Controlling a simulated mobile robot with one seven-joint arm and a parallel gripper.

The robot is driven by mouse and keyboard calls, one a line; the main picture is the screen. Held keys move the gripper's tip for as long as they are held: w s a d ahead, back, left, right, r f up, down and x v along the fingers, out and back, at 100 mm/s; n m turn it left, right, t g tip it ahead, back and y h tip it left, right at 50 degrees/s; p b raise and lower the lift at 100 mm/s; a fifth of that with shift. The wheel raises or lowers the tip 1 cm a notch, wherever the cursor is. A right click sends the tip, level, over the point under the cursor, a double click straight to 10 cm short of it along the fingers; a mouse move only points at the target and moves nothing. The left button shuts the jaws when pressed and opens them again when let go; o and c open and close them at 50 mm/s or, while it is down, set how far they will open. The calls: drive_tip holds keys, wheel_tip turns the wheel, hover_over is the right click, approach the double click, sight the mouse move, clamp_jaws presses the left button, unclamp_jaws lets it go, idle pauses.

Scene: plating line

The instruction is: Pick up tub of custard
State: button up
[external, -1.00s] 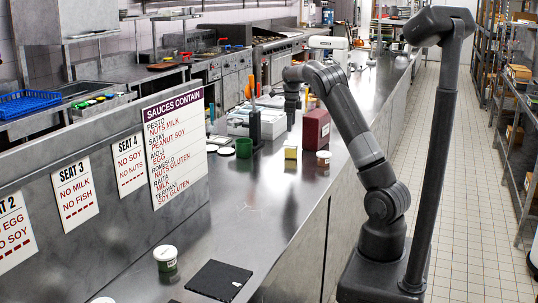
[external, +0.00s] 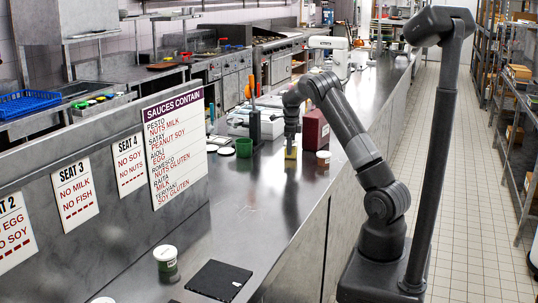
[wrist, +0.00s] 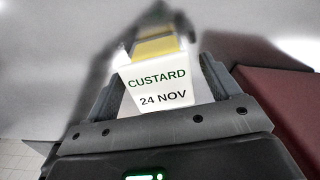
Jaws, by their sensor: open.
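The tub of custard (external: 290,153) is a small yellow tub standing on the steel counter. In the wrist view its white label (wrist: 158,85) reads "CUSTARD 24 NOV", and yellow (wrist: 157,47) shows beyond it. My gripper (external: 291,142) points down right over the tub in the external view. In the wrist view my gripper (wrist: 160,82) is open, with a finger on each side of the tub. I cannot tell whether the fingers touch it.
A dark red box (external: 315,130) stands close behind the tub, to its right. A small white-lidded brown tub (external: 323,157) is to the right, and a green cup (external: 244,147) to the left. The counter (external: 262,205) in front is mostly clear.

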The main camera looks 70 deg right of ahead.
drive_tip(key=shift+c, duration=0.3)
drive_tip(key=shift+r, duration=0.1)
drive_tip(key=c, duration=1.1)
